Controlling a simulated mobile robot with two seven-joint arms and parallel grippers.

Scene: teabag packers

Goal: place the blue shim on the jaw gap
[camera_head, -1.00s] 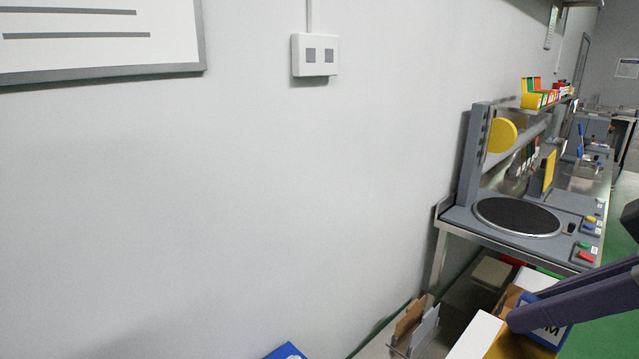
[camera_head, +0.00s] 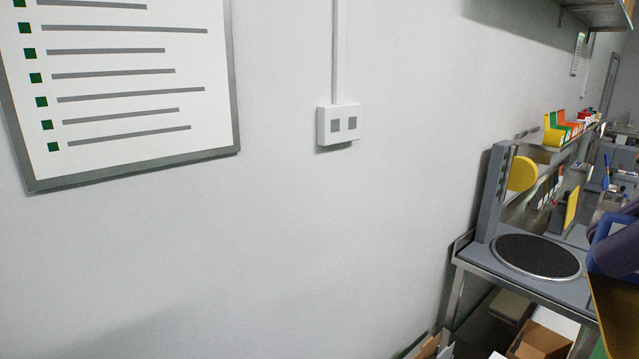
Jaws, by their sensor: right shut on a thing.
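My right gripper (camera_head: 620,250) shows only in part, at the right edge of the head view, as a dark purple piece. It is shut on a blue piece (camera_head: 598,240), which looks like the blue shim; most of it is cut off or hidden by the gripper. A brown-gold surface (camera_head: 613,315) shows just below them, and I cannot tell what it belongs to. The held piece appears in front of the bench's right side. I cannot make out the jaw gap. My left gripper is not in view.
A grey bench machine with a dark round plate (camera_head: 537,256) and a yellow disc (camera_head: 522,173) stands at the right by the wall. Open cardboard boxes (camera_head: 540,342) lie below it. A wall board (camera_head: 236,110) and a switch box (camera_head: 338,125) are on the wall.

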